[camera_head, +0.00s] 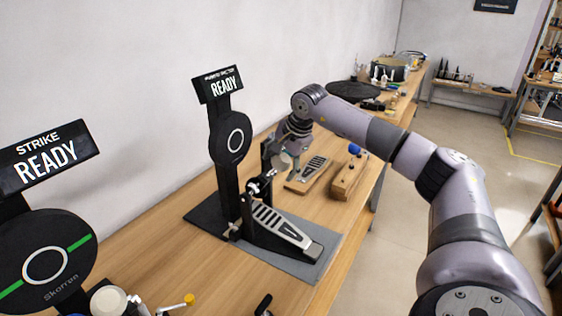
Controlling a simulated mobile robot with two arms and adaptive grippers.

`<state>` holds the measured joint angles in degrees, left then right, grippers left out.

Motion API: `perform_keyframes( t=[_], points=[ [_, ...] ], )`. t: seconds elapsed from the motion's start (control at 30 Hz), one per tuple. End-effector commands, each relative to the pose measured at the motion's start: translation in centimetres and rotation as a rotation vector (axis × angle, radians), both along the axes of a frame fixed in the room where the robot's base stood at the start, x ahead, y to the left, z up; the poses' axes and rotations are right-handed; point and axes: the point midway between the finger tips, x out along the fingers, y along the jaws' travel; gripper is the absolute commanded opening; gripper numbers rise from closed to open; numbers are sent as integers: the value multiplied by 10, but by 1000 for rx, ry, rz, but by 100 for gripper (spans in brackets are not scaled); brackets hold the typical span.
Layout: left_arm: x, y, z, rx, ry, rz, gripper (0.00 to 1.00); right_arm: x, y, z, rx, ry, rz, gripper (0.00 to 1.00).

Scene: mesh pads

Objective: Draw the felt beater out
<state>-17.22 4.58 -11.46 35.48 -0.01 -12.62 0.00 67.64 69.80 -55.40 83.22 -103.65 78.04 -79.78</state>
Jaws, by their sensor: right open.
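A black bass-drum pedal with a silver slotted footboard (281,226) stands on a dark mat (314,261), in front of a black round pad (230,138) whose sign reads "READY". My right gripper (280,160) is open at the pedal's upper end, just right of the round pad. A pale round head (284,162), perhaps the felt beater, shows by its fingers; I cannot tell whether the fingers touch it. Another pale round head (108,301) shows at the bottom left edge. My left gripper is not in view.
A second footboard on a wooden base (306,175) and a wooden block (349,181) with a blue ball (354,149) stand behind and right of the pedal. A large black pad (45,262) stands at left. The wooden bench (165,240) has free room between the pads.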

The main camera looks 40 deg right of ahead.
Motion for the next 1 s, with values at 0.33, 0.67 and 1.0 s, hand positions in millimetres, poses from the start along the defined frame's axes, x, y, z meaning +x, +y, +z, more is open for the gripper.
perform_keyframes(
  t=[0.33, 0.67, 1.0],
  points=[
    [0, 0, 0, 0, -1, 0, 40, 1, 0, -1, 0, -1, 0, 60],
    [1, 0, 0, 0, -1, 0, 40, 0, 0, 0, 0, -1, 0, 38],
    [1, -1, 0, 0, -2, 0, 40, 0, 0, 0, 0, -1, 0, 15]
  ],
)
